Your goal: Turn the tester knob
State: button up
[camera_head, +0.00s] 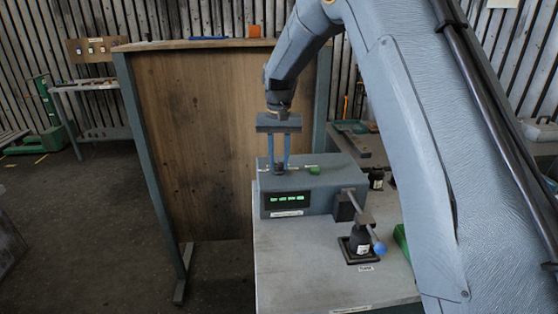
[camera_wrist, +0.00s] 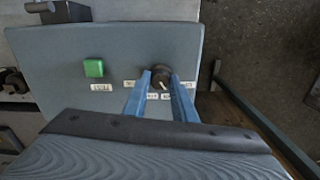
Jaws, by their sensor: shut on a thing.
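The tester is a blue-grey box (camera_head: 335,187) with a lit green display on its front, standing on a light table. Its dark round knob (camera_wrist: 161,77) sits on the top face with small white labels around it; the knob also shows in the head view (camera_head: 280,168). My gripper (camera_wrist: 160,80) is above the tester, pointing down, with its two blue fingers on either side of the knob. It is shut on the knob, as the head view also shows (camera_head: 280,163). The fingers hide part of the knob and some labels.
A green button (camera_wrist: 94,68) is on the tester's top, beside the knob. A wooden panel (camera_head: 205,130) rises close behind and left.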

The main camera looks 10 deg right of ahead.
aim_at(279, 164)
jog(key=n, duration=0.5)
jog(key=shift+r+n, duration=0.1)
jog(key=shift+n, duration=0.3)
dwell(0.4)
jog(key=o, duration=1)
jog(key=shift+o, duration=0.2)
jog(key=shift+r+b, duration=1.35)
jog(key=shift+r, duration=2.55)
